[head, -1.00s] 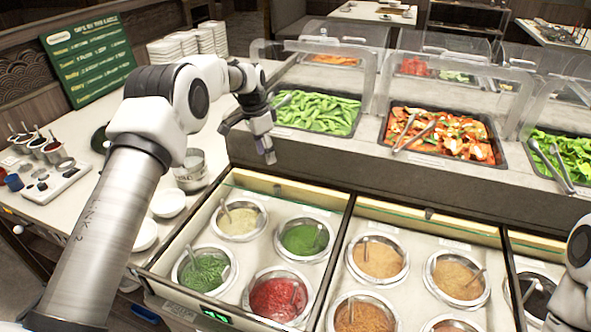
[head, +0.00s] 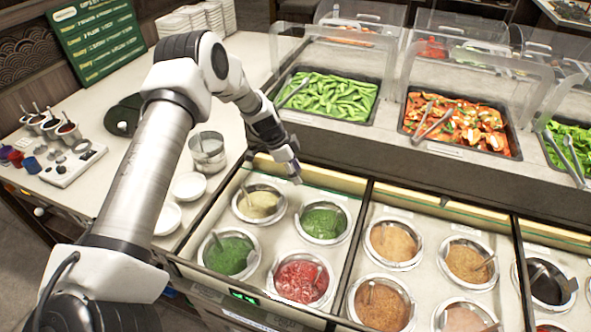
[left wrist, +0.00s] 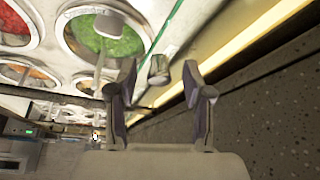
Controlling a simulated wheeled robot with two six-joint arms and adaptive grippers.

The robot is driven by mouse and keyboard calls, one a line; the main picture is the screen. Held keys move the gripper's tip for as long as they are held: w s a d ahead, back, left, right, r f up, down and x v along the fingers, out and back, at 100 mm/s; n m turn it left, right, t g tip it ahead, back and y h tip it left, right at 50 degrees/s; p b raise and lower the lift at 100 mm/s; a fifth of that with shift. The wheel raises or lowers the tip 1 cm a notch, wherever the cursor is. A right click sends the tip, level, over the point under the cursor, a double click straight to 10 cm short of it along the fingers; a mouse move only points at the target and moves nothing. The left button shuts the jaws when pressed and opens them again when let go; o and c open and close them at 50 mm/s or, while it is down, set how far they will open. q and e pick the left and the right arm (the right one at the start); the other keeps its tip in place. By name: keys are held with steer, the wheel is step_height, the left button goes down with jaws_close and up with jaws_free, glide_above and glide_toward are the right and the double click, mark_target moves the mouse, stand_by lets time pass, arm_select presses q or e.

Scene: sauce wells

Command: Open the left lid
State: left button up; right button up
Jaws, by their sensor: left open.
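The left lid (head: 278,238) is a clear, flat pane over the left bay of sauce wells, and it lies closed. In the left wrist view its green glass edge (left wrist: 174,28) runs up to the right. A small grey handle (left wrist: 158,70) shows between the fingertips of my open left gripper (left wrist: 160,66). I cannot tell whether the fingers touch it. In the head view my left gripper (head: 293,174) points down at the bay's back edge and hides the handle. My right gripper is out of view.
The left bay holds green, red and pale sauces. A divider (head: 350,240) separates it from the middle bay of brown sauces. Behind stand food trays (head: 325,97) under clear guards. A metal pot (head: 207,150) and white bowls (head: 188,186) stand on the left counter.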

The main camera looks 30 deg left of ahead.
mark_target(305, 169)
arm_select(q)
steer(key=shift+d, duration=0.1)
jaws_close()
steer(key=w+b, duration=0.2)
steer(key=w+a+b, duration=0.1)
steer(key=w+b, duration=0.1)
steer(key=shift+w+f, duration=0.15)
steer(key=shift+f, duration=0.05)
steer(key=shift+w+r, duration=0.1)
steer(key=shift+w, duration=0.05)
steer(key=shift+r, duration=0.15)
jaws_free()
steer(key=shift+a, duration=0.1)
